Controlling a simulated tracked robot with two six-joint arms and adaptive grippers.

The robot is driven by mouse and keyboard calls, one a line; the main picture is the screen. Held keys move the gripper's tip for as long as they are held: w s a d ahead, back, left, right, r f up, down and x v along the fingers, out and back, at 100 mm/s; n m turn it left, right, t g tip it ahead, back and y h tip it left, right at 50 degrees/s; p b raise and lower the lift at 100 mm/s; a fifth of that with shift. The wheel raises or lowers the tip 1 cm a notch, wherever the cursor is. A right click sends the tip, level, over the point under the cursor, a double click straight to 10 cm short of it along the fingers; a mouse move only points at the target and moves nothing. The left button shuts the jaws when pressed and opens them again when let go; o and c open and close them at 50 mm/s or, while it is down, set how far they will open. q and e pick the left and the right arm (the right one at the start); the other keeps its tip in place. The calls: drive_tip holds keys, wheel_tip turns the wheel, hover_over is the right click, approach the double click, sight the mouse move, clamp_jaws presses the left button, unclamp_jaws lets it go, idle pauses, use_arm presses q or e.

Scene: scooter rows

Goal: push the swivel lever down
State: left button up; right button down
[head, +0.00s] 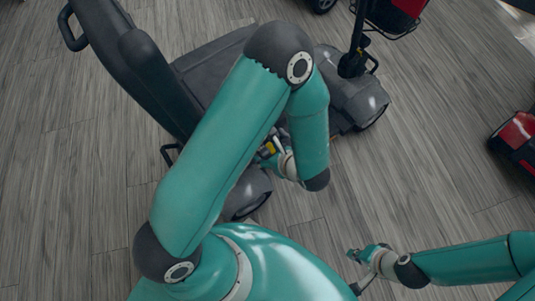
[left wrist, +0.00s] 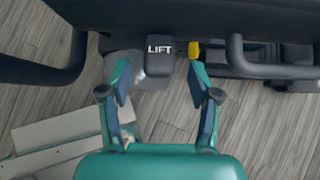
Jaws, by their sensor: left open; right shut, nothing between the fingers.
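A grey block marked LIFT (left wrist: 160,49) sits under the edge of the dark scooter seat (head: 205,75). A small yellow piece (left wrist: 194,50) is just right of it. No part carries a readable swivel label, so I cannot tell for sure which one is the swivel lever. My left gripper (left wrist: 159,68) is open, with one finger on each side of the LIFT block in the picture and the right fingertip just below the yellow piece. I cannot tell whether it touches either. In the head view the left gripper (head: 268,151) is partly hidden by my arm. My right gripper (head: 363,254) is shut and empty over the floor.
The scooter's grey base (head: 355,98) and its steering column (head: 357,45) lie beyond my left arm. Dark bars (left wrist: 245,57) run beside the levers. Another red scooter part (head: 518,135) stands at the right. Grey plank floor (head: 430,150) is clear between them.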

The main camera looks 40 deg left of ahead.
use_arm(q)
drive_tip(key=shift+x, duration=0.95)
